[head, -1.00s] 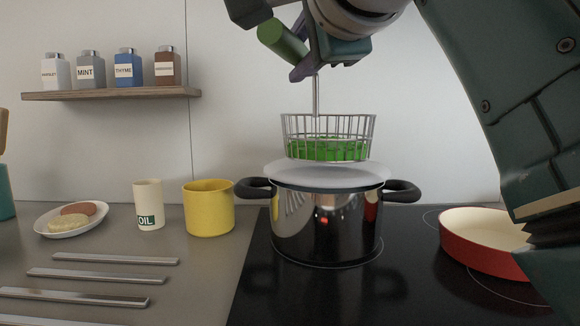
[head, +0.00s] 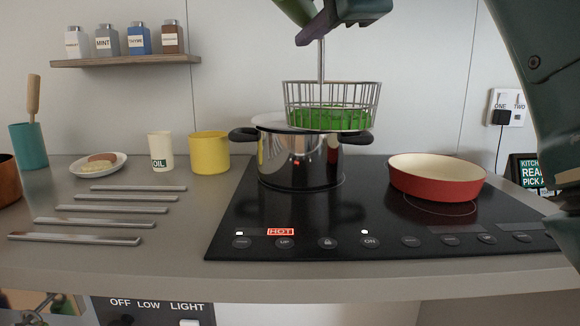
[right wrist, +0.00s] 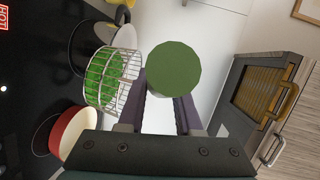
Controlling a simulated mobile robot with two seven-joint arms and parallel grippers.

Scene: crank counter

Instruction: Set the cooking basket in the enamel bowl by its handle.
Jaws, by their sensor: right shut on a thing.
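The cooking basket (head: 360,93) is a wire basket with green contents, hanging upright from a thin rod with a green handle (head: 297,8). My right gripper (head: 343,16), with purple fingers, is shut on this handle; in the right wrist view the green handle end (right wrist: 173,70) lies at the fingers. The basket also shows there (right wrist: 112,82). In the head view it overlaps the steel pot's top right. The red enamel bowl (head: 430,182), cream inside, stands to the right, lower than the basket, and shows in the wrist view (right wrist: 76,132). My left gripper is out of view.
The steel pot (head: 290,165) with black side handles and a pale disc at its top stands on the black cooktop (head: 320,220), which shows HOT. A yellow pot (head: 209,154), oil container (head: 160,150) and plate (head: 115,168) stand left. Metal bars lie in front of them.

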